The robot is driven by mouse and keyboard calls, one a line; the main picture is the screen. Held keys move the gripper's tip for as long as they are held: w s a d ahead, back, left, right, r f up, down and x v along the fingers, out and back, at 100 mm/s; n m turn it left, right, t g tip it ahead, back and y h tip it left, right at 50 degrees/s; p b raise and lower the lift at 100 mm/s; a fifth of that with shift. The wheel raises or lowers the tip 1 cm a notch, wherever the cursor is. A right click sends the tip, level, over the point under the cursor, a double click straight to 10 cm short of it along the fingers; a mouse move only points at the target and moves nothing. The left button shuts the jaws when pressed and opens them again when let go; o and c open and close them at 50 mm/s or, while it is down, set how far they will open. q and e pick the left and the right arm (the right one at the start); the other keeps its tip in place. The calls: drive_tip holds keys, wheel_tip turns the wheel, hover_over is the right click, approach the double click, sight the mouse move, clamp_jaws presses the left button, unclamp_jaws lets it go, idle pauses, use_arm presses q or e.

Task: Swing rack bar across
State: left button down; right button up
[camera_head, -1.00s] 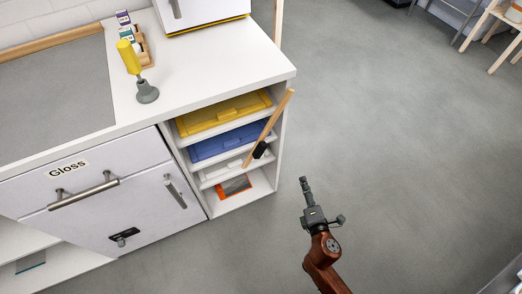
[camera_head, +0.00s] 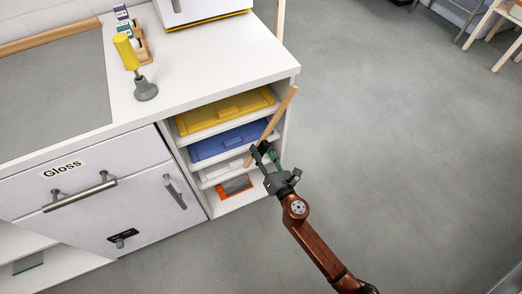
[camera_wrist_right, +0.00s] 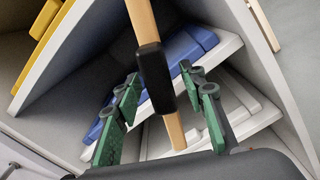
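The rack bar (camera_head: 279,115) is a light wooden bar slanting across the open front of the shelf rack, with a black grip on its lower part. In the right wrist view the bar (camera_wrist_right: 143,22) runs down between my fingers, and its black grip (camera_wrist_right: 155,78) shows clearly. My right gripper (camera_head: 264,157) is at the grip in the head view. In the wrist view the right gripper (camera_wrist_right: 160,112) is open, its green-padded fingers on either side of the bar, with gaps to both sides. My left gripper is not in view.
The rack holds a yellow tray (camera_head: 226,110), a blue tray (camera_head: 228,141), a white tray (camera_head: 220,170) and an orange-edged item (camera_head: 236,185). A yellow-handled tool (camera_head: 126,50) stands on the countertop (camera_head: 200,75). The grey floor (camera_head: 400,160) to the right is clear.

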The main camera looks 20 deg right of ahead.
drive_tip(key=shift+w, duration=0.1)
drive_tip(key=shift+c, duration=0.5)
clamp_jaws()
drive_tip(key=shift+r, duration=0.1)
